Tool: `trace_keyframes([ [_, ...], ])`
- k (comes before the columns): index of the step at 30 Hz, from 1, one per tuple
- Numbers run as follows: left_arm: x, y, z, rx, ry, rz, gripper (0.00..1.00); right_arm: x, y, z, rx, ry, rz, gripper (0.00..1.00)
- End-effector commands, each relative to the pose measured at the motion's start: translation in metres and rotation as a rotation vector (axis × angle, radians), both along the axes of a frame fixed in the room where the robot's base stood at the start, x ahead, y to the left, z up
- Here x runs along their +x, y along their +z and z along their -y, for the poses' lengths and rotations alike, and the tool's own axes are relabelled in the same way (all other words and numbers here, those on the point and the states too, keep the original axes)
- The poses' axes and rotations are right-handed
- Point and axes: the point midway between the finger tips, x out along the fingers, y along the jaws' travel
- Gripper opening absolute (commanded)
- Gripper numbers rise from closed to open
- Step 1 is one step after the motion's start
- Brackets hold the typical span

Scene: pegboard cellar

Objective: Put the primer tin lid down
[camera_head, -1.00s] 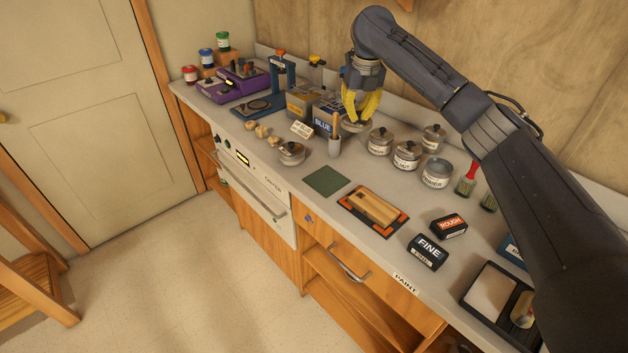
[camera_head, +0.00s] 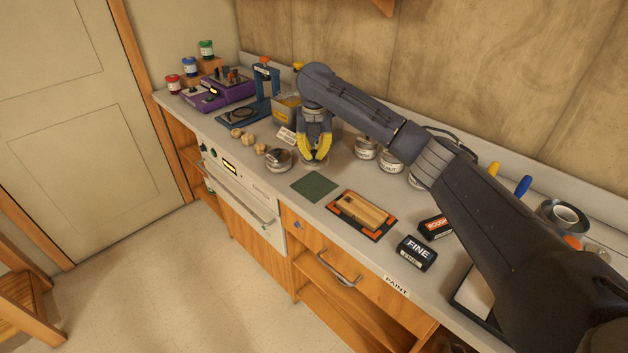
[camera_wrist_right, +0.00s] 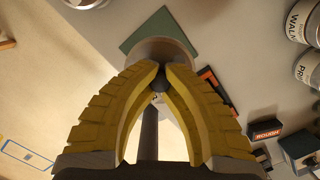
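My right gripper (camera_head: 315,157) has its yellow fingers closed on the dark knob of the primer tin lid (camera_head: 314,167). In the right wrist view the fingertips (camera_wrist_right: 159,78) meet at that knob, and the round grey lid (camera_wrist_right: 160,48) spreads out behind them. The lid is low over the counter, just behind the green square mat (camera_head: 314,187); I cannot tell whether it touches the counter. The primer tin (camera_wrist_right: 308,68) shows at the right edge of the wrist view; my arm mostly covers it in the head view. My left gripper is not in view.
A lidded pot (camera_head: 279,160) stands close left of the lid. Lidded tins (camera_head: 366,148) stand to the right. The sanding board (camera_head: 361,212) and the FINE block (camera_head: 416,253) lie nearer the front right. The green mat is bare.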

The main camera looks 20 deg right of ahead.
Motion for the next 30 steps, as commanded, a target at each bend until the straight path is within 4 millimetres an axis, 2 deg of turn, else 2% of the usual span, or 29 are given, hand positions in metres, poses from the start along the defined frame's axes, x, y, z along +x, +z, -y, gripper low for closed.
trace_keyframes([
  [1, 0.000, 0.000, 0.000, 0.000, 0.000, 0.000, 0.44, -0.001, -0.013, 0.000, 0.002, -0.001, -0.004, 0.00],
  [3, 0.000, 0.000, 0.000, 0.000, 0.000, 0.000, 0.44, -0.001, -0.027, 0.000, 0.001, -0.001, -0.004, 0.00],
  [9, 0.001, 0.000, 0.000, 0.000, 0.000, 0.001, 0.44, 0.000, -0.054, -0.001, 0.002, 0.000, -0.002, 0.00],
  [17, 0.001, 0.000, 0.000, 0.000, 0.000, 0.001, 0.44, 0.000, -0.067, 0.000, 0.002, 0.000, 0.000, 0.00],
  [24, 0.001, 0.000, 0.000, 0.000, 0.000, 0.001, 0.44, 0.000, -0.096, 0.000, 0.001, -0.001, -0.003, 0.00],
  [30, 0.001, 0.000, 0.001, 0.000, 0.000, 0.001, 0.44, 0.000, -0.107, 0.000, 0.000, 0.000, -0.001, 0.00],
])
